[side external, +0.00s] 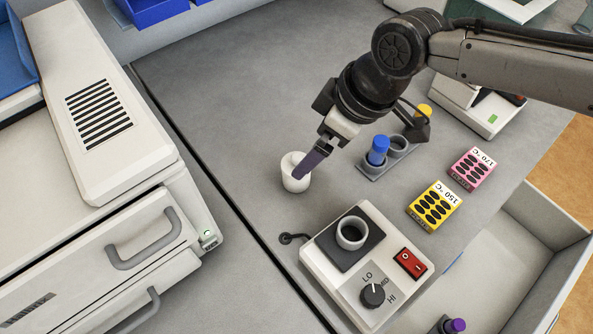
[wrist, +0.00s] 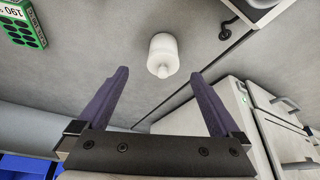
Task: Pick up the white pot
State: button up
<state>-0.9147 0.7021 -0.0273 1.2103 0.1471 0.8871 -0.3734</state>
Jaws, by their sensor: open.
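The white pot (side external: 291,178) stands upright on the grey bench in the side view, left of the heater unit's far corner. In the wrist view the white pot (wrist: 163,56) lies ahead of the fingertips, between their lines, with a small knob on its end. My gripper (side external: 306,168) has purple fingers and overlaps the pot's right edge in the side view. In the wrist view my gripper (wrist: 161,80) is open with nothing between its fingers. I cannot tell from the side view whether a finger touches the pot.
A heater (side external: 328,257) with a white ring cup (side external: 352,232) stands in front. A rack with a blue-capped vial (side external: 377,151) is to the right, beside yellow (side external: 435,206) and pink (side external: 472,169) blocks. A white machine (side external: 110,100) stands left. A green block (wrist: 22,24) shows in the wrist view.

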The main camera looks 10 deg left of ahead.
aim_at(298, 161)
jog(key=shift+s+x, duration=0.1)
jog(key=shift+x, duration=1.65)
jog(key=shift+s+x, duration=0.15)
jog(key=shift+x, duration=1.6)
jog(key=shift+a, duration=0.15)
jog(key=c, duration=1.4)
jog(key=shift+o, duration=0.2)
jog(key=shift+r, duration=0.15)
